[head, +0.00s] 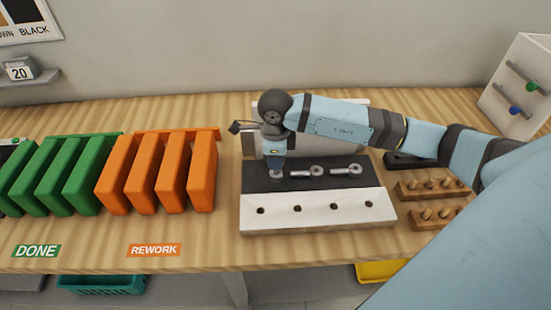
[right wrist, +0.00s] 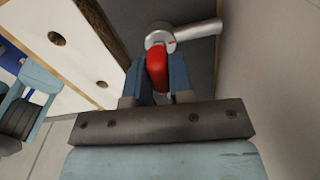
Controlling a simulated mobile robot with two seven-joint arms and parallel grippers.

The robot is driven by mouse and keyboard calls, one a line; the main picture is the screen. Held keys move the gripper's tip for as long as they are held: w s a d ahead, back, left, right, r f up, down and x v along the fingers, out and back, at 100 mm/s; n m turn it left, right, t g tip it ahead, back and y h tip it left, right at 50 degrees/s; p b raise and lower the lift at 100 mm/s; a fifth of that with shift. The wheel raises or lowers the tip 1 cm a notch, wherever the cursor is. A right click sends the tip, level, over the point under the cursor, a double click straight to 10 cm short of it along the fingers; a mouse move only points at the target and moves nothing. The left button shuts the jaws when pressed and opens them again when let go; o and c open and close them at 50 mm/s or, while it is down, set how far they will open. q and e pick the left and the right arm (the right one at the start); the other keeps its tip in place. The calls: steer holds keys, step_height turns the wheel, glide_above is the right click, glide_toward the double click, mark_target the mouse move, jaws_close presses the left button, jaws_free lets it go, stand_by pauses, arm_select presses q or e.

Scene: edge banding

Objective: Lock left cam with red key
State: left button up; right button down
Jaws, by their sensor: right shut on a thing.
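My right gripper (head: 277,168) points down over the left end of the dark strip (head: 256,180) on the white panel. In the right wrist view, my right gripper (right wrist: 158,88) is shut on the red key (right wrist: 157,66). The key's far end meets or overlaps the round silver head of the left cam (right wrist: 160,38); I cannot tell whether it is seated in it. The cam's arm points to the right in that view, and its head bears a small red mark. In the head view the gripper largely hides the left cam (head: 277,175). My left gripper is not in view.
Two more silver cams, a middle one (head: 315,170) and a right one (head: 347,169), lie on the strip. Orange REWORK slots (head: 172,175) and green DONE slots (head: 75,175) stand at left. Wooden peg holders (head: 432,186) are at right.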

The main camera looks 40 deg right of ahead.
steer(key=shift+r+p, duration=1.1)
steer(key=shift+r, duration=1.05)
